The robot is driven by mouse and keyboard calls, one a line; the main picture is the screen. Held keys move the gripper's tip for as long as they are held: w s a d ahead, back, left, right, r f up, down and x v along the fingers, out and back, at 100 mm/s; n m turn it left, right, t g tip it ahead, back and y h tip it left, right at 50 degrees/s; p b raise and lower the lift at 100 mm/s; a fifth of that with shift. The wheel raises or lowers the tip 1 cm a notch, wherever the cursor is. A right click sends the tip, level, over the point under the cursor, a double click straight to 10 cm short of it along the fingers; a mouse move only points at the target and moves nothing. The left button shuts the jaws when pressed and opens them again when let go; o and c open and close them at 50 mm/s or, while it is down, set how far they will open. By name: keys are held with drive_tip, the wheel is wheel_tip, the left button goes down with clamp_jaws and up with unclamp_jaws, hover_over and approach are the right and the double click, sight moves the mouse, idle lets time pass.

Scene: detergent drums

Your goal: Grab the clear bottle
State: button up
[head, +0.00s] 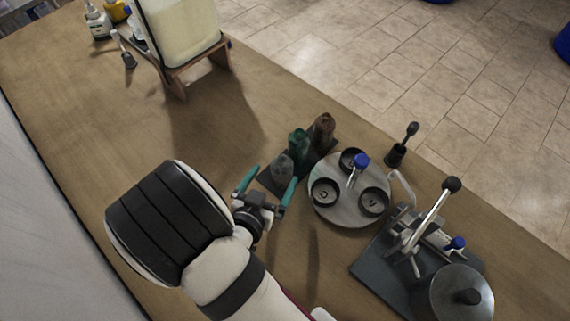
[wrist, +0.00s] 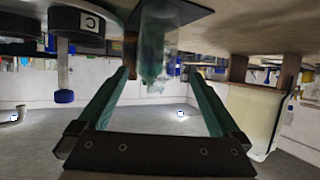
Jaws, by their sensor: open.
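Exact fingertip depth is hard to tell.
A round grey plate (head: 340,208) with black lettered cups stands right of the bottles. A lever press (head: 405,245) is at lower right, and a black tamper-like tool (head: 397,152) behind. A large tank on a wooden stand (head: 198,70) is at the back. The left tabletop is clear.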

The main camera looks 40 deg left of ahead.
sight(278, 176)
drive_tip(key=x, duration=0.5)
drive_tip(key=shift+w+d+f, duration=0.15)
drive_tip(key=shift+w+f, duration=0.1)
drive_tip(key=shift+f, duration=0.2)
drive_tip(key=c, duration=1.3)
drive_tip(key=shift+c, duration=0.2)
drive_tip(key=shift+r, duration=0.15)
